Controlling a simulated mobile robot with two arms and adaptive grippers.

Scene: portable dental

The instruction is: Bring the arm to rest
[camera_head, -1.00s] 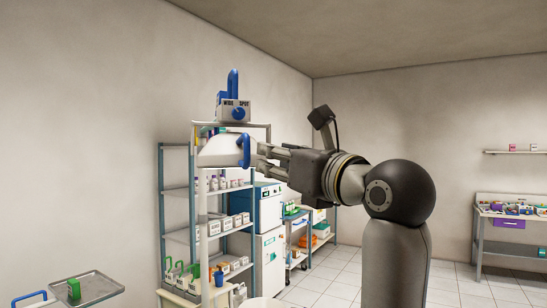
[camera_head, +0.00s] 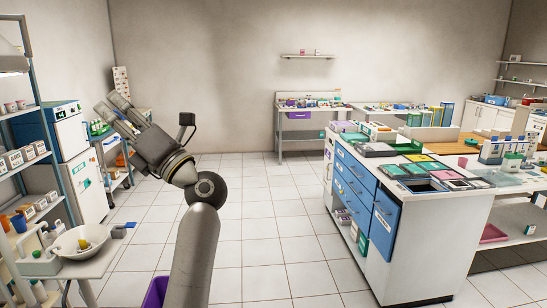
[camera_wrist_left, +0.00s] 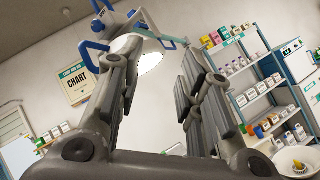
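My left arm rises from the bottom of the head view, and its left gripper (camera_head: 106,101) is held up in the air at the upper left, pointing up and left. In the left wrist view the two fingers of the left gripper (camera_wrist_left: 160,58) stand apart with nothing held between them. The dental lamp (camera_wrist_left: 150,62), white with blue handles, shows beyond the fingers; I see no contact. Only an edge of the lamp (camera_head: 10,62) shows at the left of the head view. My right gripper is not in view.
A white cabinet island (camera_head: 425,240) with blue drawers and a loaded top stands at the right. Stocked shelves (camera_head: 50,140) and a basin (camera_head: 80,241) are at the left. A workbench (camera_head: 312,108) stands at the back wall. The tiled floor between is clear.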

